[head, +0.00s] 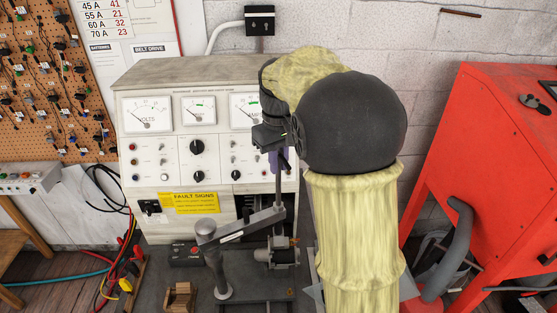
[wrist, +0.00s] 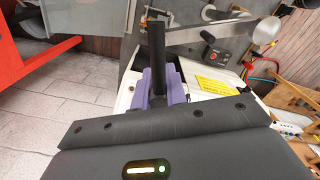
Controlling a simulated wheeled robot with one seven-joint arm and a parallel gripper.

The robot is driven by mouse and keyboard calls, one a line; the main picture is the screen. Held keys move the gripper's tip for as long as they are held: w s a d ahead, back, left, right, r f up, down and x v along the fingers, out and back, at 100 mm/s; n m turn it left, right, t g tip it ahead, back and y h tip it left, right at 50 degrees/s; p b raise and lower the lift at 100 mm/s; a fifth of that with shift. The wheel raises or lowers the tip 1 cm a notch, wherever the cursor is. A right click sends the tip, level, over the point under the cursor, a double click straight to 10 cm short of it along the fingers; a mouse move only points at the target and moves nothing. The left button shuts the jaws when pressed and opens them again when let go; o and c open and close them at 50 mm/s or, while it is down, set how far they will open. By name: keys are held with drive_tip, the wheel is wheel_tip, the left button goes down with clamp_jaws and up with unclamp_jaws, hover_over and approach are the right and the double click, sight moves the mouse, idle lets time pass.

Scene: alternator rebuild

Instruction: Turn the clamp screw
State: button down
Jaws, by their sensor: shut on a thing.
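The clamp has a grey arm (head: 245,224) reaching from a post (head: 218,270) on the bench. A dark upright rod (head: 279,190), which looks like the clamp screw, stands at the arm's right end above a small metal unit (head: 284,256). My gripper (head: 279,160) is at the top of this rod, its purple fingers partly hidden by my wrist. In the wrist view the purple fingers of my gripper (wrist: 166,88) are shut on the dark rod (wrist: 157,48), one on each side. The screw's lower end is not clear.
A white test panel with dials (head: 160,150) stands close behind my gripper. A red cabinet (head: 490,160) is at the right. A small wooden block (head: 180,298) and a dark box with a red button (head: 186,253) sit left of the clamp. Coloured cables (head: 128,255) hang further left.

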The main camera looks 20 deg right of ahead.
drive_tip(key=shift+n+p, duration=1)
drive_tip(key=shift+n, duration=3.7)
drive_tip(key=c, duration=1.4)
unclamp_jaws()
drive_tip(key=shift+c, duration=0.2)
drive_tip(key=shift+r, duration=0.1)
wheel_tip(320, 180, up, 17)
drive_tip(key=b, duration=0.1)
drive_tip(key=shift+r, duration=0.15)
